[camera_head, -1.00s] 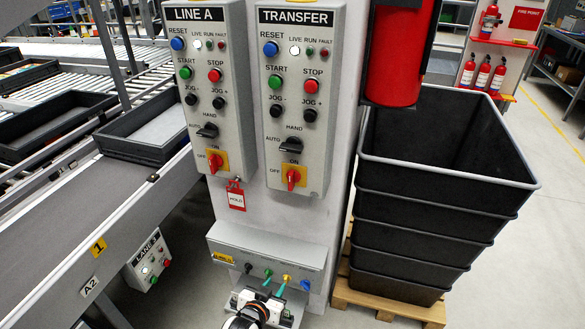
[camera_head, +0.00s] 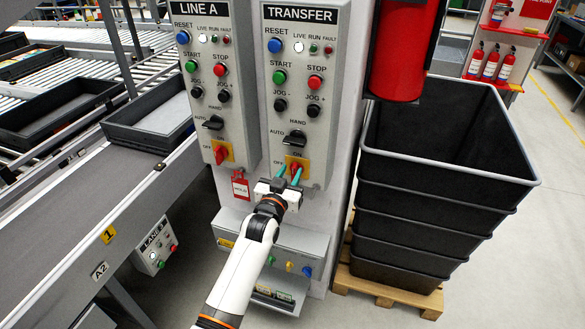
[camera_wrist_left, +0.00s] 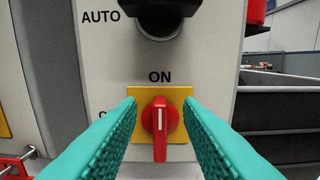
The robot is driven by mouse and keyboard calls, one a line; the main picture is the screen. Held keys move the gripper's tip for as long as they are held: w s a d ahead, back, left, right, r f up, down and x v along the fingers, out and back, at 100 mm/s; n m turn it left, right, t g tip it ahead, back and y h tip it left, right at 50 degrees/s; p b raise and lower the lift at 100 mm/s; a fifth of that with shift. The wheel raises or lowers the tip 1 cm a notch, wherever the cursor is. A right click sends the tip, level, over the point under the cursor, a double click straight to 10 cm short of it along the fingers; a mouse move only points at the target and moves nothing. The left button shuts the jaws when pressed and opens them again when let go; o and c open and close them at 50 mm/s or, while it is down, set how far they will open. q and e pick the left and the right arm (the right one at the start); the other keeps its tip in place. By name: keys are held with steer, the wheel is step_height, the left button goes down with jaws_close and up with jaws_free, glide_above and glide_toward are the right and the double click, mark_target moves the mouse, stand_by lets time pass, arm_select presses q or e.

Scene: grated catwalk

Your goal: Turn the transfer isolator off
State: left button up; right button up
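The transfer isolator is a red rotary knob (camera_wrist_left: 160,127) on a yellow plate (camera_head: 304,163), low on the grey TRANSFER panel (camera_head: 330,110). In the left wrist view its handle stands upright with its white mark toward the ON label above; the OFF label at left is mostly hidden by a finger. My left gripper (camera_head: 289,174) is at the plate with its teal fingers open, one on each side of the knob. Small gaps seem to show beside the knob; I cannot tell whether either finger touches it. My right gripper is out of view.
The LINE A panel (camera_head: 245,100) stands close at left, with its own red isolator (camera_head: 221,155) and a red hanging tag (camera_head: 240,187). A black selector (camera_wrist_left: 160,15) sits above the knob. Stacked black crates (camera_head: 440,165) stand at right, a red cylinder (camera_head: 402,55) above. A connector box (camera_head: 290,245) is below.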

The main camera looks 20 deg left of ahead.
arm_select(q)
steer(key=shift+w, duration=1.2)
jaws_close()
